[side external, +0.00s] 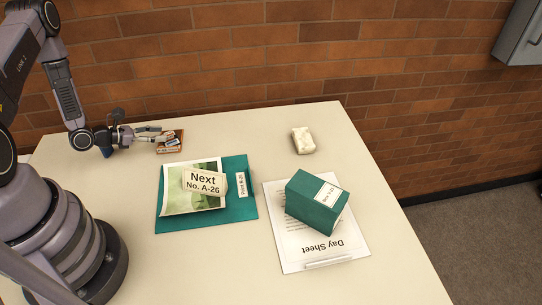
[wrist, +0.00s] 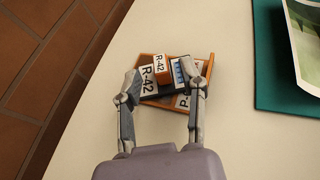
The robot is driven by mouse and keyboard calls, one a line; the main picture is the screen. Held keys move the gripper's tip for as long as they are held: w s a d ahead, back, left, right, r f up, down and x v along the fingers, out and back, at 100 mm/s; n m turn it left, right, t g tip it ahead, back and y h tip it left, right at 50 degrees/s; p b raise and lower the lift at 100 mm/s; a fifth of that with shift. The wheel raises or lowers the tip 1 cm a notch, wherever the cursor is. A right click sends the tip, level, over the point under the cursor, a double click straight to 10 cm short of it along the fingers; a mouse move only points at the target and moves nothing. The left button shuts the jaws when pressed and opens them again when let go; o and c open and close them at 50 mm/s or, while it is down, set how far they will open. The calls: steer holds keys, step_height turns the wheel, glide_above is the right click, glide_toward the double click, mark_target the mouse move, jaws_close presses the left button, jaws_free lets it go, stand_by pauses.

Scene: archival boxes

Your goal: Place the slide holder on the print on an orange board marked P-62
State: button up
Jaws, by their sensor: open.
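A small orange board or shallow tray (wrist: 208,62) lies on the table beneath my gripper. A partly hidden white label on it starts with "P-". On it are a dark piece with a white R-42 label (wrist: 149,82), a small orange block also marked R-42 (wrist: 161,66) and a blue-striped piece (wrist: 178,72). I cannot tell which is the slide holder, or see a print clearly. The orange board also shows in the side view (side external: 179,136) at the back left. My gripper (wrist: 160,84) is open, its fingers either side of these pieces; it also shows in the side view (side external: 160,134).
A teal board (side external: 247,209) with a green print (side external: 180,203) and a "Next No. A-26" sign (side external: 205,181) lies mid-table. A pale block (side external: 302,140) stands behind. A brick wall backs the table.

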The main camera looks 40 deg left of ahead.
steer(key=v, duration=0.3)
steer(key=shift+s+a+r, duration=0.15)
steer(key=shift+s+r, duration=0.05)
steer(key=shift+s, duration=0.1)
steer(key=s+d+r+m+g+h, duration=0.1)
steer(key=d+r+m+g+h, duration=0.15)
steer(key=d+r+m, duration=0.45)
steer(key=d+r+m+g+h, duration=0.1)
steer(key=d+r+m+g, duration=0.3)
steer(key=r, duration=0.5)
steer(key=s+d+r+m+g+h, duration=0.1)
steer(key=d+r+m+g+h, duration=0.15)
steer(key=d+r+m, duration=0.4)
steer(key=s+r+m+t+y, duration=0.2)
steer(key=s+r+m+y, duration=0.9)
steer(key=s+r+m, duration=0.3)
steer(key=shift+s+a+r, duration=0.35)
steer(key=shift+s, duration=0.25)
